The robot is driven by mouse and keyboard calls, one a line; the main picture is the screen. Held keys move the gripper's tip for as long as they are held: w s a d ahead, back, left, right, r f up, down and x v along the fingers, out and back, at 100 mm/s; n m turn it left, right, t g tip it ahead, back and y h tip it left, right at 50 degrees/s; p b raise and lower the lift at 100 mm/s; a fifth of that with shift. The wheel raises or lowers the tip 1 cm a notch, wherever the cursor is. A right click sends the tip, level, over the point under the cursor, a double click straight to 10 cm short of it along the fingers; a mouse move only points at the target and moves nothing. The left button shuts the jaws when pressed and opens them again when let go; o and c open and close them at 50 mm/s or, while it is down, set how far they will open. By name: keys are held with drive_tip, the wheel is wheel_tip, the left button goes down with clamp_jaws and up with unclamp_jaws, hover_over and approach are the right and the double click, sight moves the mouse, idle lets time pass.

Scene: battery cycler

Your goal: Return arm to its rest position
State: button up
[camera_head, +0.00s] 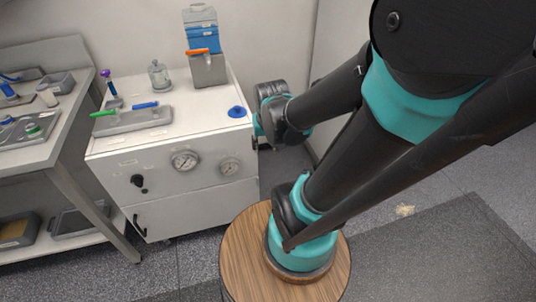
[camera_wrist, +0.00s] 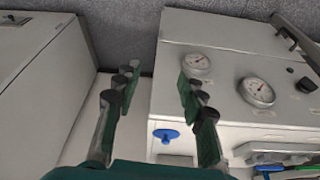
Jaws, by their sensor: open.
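My gripper (camera_wrist: 158,85) shows in the wrist view with its two dark green and black fingers spread apart and nothing between them. The white cabinet (camera_wrist: 225,120) lies beyond the fingers and to the right. In the head view my black and teal arm reaches from the upper right down to its round wooden-topped base and across to the right side of the cabinet (camera_head: 210,207). My wrist is beside the cabinet's upper right edge; I cannot tell there whether it touches. The fingers cannot be made out in the head view.
A blue disc (camera_head: 237,112), a tray (camera_head: 132,120), a glass jar (camera_head: 160,76) and a grey box with blue container (camera_head: 207,68) stand on the cabinet. Gauges (camera_head: 185,160) are on its front. A grey bench (camera_head: 58,150) stands left.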

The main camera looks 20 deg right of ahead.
drive_tip(key=shift+s+f+n, duration=0.35)
drive_tip(key=shift+s+f, duration=0.15)
drive_tip(key=shift+s, duration=0.35)
drive_tip(key=shift+s+f+n, duration=0.35)
drive_tip(key=shift+s+f, duration=0.1)
drive_tip(key=shift+s, duration=0.35)
